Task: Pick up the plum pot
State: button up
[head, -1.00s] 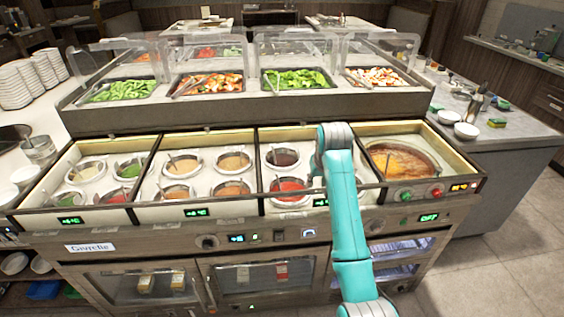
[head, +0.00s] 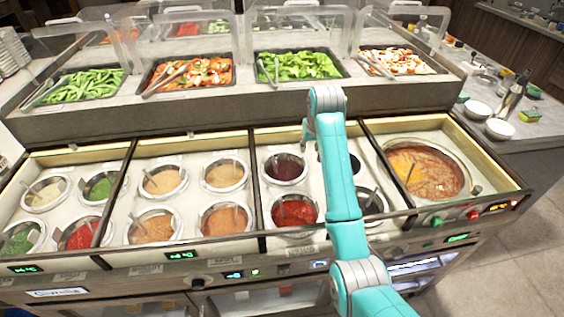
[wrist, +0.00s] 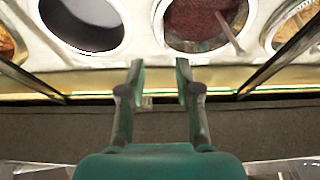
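The pot of dark purple-brown sauce (head: 286,168), which looks like the plum pot, sits in the back left well of the third section, with a spoon in it. It also shows at the top of the wrist view (wrist: 203,18). My gripper (wrist: 160,75) is open and empty, its two fingers apart over the counter's back edge, apart from the pot. In the head view my arm hides the gripper. Beside the pot is a dark round well (wrist: 86,18), seemingly empty, mostly hidden by my arm in the head view.
A red sauce pot (head: 295,209) stands in front of the dark one. Several other sauce pots fill the sections to the left. A large soup pot (head: 428,168) is on the right. Salad trays (head: 298,66) behind clear guards stand on the raised ledge.

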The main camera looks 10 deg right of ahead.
aim_at(304, 158)
jog(key=x, duration=1.1)
jog(key=shift+w+a+r, duration=0.1)
jog(key=shift+w+a, duration=0.05)
jog(key=shift+w, duration=0.25)
grip_shut()
jog(key=shift+r, duration=0.15)
